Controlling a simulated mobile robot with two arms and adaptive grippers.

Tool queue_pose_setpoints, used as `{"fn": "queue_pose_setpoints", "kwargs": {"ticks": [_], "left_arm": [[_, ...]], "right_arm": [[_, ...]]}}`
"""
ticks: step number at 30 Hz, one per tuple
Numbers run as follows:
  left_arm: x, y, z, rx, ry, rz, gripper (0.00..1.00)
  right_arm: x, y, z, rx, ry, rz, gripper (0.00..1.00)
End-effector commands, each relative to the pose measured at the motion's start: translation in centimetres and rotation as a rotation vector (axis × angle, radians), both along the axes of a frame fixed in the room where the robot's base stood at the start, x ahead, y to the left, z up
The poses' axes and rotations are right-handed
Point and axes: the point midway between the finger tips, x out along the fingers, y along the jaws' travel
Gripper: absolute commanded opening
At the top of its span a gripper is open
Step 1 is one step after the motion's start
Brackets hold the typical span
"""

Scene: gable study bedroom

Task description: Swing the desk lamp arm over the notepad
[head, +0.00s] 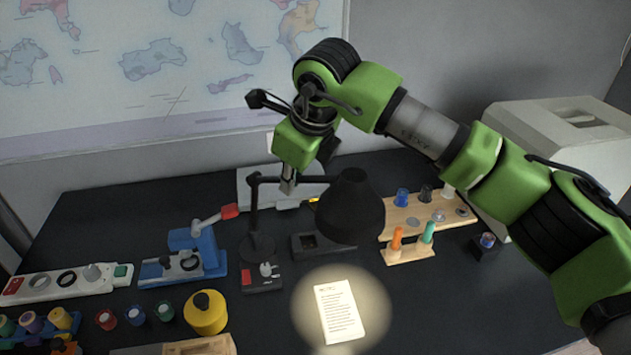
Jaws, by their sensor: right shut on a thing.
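The black desk lamp (351,207) stands on the desk, its round base and upright post left of the shade. Its arm runs level to the right from the post, and the shade hangs at its end, facing down. The white notepad (339,312) lies on the desk below the shade in the picture, inside the lamp's bright round pool of light. My right gripper (288,184) reaches down from above and is shut on the lamp arm between post and shade. Its fingertips partly cover the arm there. My left gripper is not in view.
A blue device with a red-tipped lever (198,250) stands left of the lamp base. A yellow round container (205,313) is at the front left. A wooden rack with coloured pieces (428,215) lies right of the shade. A large pale box (560,140) stands at the right.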

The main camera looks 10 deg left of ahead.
Motion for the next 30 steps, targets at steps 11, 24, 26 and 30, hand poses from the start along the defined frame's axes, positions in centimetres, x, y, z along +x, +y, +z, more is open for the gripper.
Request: {"fn": "queue_pose_setpoints", "kwargs": {"ticks": [11, 24, 26, 30], "left_arm": [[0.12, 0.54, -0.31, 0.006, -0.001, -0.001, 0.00], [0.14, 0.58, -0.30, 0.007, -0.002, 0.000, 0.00], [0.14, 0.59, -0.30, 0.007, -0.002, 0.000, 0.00], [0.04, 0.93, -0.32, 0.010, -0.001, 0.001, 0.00]], "right_arm": [[-0.63, 1.42, 0.14, 0.003, -0.001, -0.019, 0.00], [-0.58, 1.35, 0.13, 0.002, -0.002, -0.019, 0.28], [-0.57, 1.33, 0.10, 0.002, -0.002, -0.019, 0.28], [-0.57, 1.29, 0.13, 0.001, -0.001, -0.019, 0.28]]}}
